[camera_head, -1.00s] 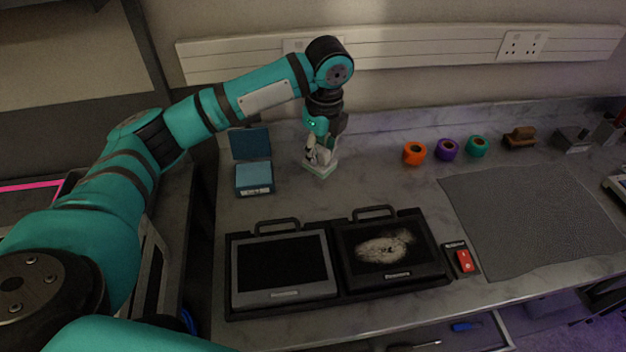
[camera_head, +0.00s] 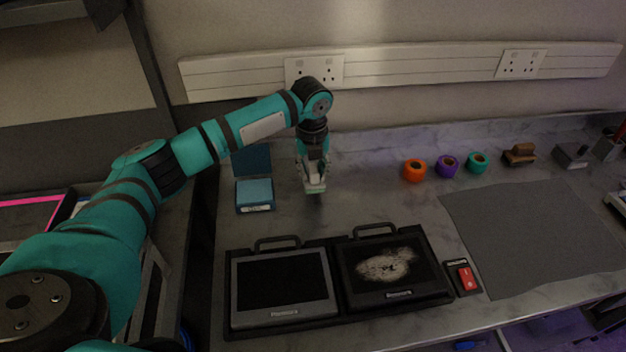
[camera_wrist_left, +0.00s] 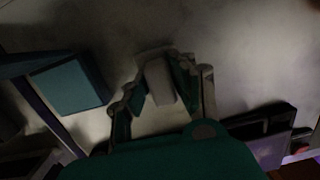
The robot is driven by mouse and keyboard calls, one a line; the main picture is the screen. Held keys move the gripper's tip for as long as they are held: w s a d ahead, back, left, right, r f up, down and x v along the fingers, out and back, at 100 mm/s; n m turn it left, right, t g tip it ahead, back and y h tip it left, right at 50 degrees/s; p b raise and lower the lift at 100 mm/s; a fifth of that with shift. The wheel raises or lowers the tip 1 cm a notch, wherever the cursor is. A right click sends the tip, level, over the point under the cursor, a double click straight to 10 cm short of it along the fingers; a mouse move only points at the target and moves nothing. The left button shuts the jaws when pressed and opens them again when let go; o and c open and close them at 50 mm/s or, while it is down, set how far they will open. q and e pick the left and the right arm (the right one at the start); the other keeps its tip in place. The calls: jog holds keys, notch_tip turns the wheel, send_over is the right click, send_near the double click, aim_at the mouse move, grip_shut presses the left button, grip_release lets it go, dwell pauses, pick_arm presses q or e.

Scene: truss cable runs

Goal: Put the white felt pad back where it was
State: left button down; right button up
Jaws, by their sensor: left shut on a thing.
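My left gripper (camera_head: 314,178) is shut on the white felt pad (camera_head: 315,187), a small pale block with a greenish lower edge. It holds the pad above the bench, right of the open teal box. In the left wrist view the pad (camera_wrist_left: 159,80) sits between the two fingers (camera_wrist_left: 160,85). The teal box (camera_head: 254,192) has its lid raised at the back and a light blue surface inside. It also shows at the left of the left wrist view (camera_wrist_left: 70,86). My right gripper is not in view.
A black double tray (camera_head: 338,318) with two handled panels lies at the front. A red switch block (camera_head: 466,277) sits beside it. A grey mat (camera_head: 535,235) covers the right. Orange (camera_head: 414,170), purple (camera_head: 447,166) and green (camera_head: 477,163) tape rolls stand behind. Bench between box and rolls is clear.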

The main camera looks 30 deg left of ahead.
aim_at(313, 181)
pick_arm(q)
jog(key=shift+f, duration=1.85)
jog(key=c, duration=1.1)
grip_release()
jog(key=shift+f, duration=0.1)
jog(key=r, duration=0.4)
jog(key=s+r, duration=0.1)
jog(key=r, duration=0.3)
jog(key=r+b, duration=0.1)
jog(key=r, duration=0.3)
jog(key=shift+s+d+r, duration=0.1)
jog(key=shift+s+d, duration=0.1)
jog(key=shift+d, duration=0.1)
